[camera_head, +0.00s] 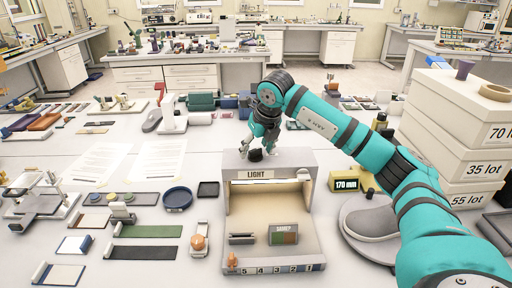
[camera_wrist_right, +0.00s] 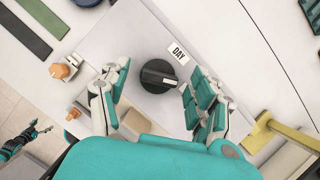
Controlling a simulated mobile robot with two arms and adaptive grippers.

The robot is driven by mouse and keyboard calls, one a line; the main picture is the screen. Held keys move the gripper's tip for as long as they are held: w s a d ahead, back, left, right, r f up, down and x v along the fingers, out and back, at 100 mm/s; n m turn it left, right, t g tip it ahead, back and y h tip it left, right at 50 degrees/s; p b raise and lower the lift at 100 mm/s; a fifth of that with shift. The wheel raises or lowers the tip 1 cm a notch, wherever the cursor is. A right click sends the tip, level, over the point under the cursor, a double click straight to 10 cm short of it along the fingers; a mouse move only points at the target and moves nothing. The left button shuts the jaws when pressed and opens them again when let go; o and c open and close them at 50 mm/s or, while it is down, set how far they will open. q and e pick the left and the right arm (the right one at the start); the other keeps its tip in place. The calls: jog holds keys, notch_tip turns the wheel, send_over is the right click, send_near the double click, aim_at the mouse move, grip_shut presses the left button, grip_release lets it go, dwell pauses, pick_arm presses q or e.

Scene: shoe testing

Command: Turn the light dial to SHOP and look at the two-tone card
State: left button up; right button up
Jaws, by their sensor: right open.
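The light box (camera_head: 312,185) stands mid-table with a LIGHT label on its front. Its black dial (camera_head: 255,154) is on top; in the right wrist view the dial (camera_wrist_right: 153,77) has a pale pointer mark toward the right, and a DAY label (camera_wrist_right: 178,53) lies beside it. No SHOP label is visible. My right gripper (camera_head: 262,138) is above the dial; in its wrist view the open fingers (camera_wrist_right: 156,92) are on either side of it, with gaps. The brown-and-green two-tone card (camera_head: 284,238), marked SAME?, stands inside the box. My left gripper (camera_wrist_right: 30,136) shows small at the wrist view's lower left.
Stacked lot boxes (camera_head: 450,125) stand at the right. A grey shoe (camera_head: 372,220) on a round plate and a 170 mm display (camera_head: 345,184) are right of the light box. A blue dish (camera_head: 177,197) and several testing tools lie left.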

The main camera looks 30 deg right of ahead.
jog(key=v, duration=1.2)
jog(key=shift+w, duration=0.1)
